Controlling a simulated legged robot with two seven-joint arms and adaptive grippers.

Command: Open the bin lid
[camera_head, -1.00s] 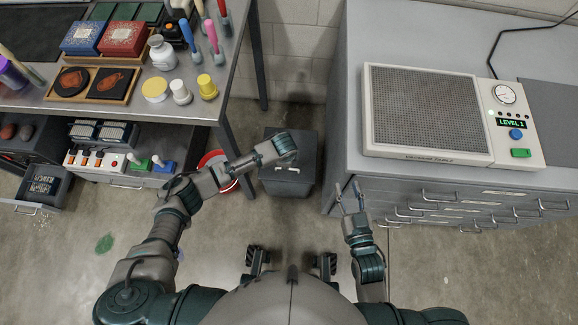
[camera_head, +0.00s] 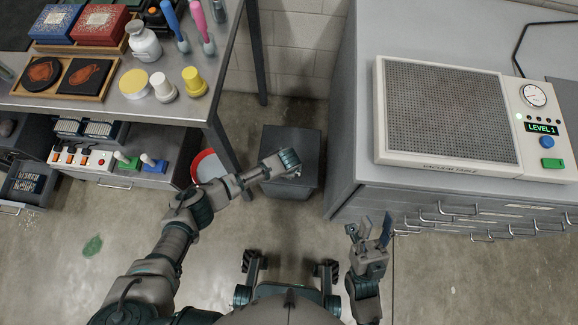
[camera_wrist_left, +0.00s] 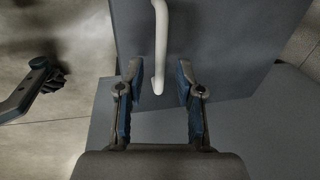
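The grey bin (camera_head: 295,185) stands on the floor between the workbench and the drawer cabinet. Its flat lid (camera_head: 305,143) is down. My left arm reaches across to the bin's front, and its gripper (camera_head: 296,171) is mostly hidden behind the wrist. In the left wrist view, my left gripper (camera_wrist_left: 160,84) is open, with its fingers apart on either side of the lower end of a pale bar handle (camera_wrist_left: 161,45) on a dark grey panel (camera_wrist_left: 215,50). Contact with the handle does not show. My right gripper (camera_head: 371,230) is open and empty, in front of the cabinet.
The workbench (camera_head: 110,103) with boxes and jars stands at the left. A red-rimmed bucket (camera_head: 208,163) is beside the bin. The drawer cabinet (camera_head: 350,188) stands close on the right, with a vacuum table (camera_head: 450,115) on top. The floor in front is clear.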

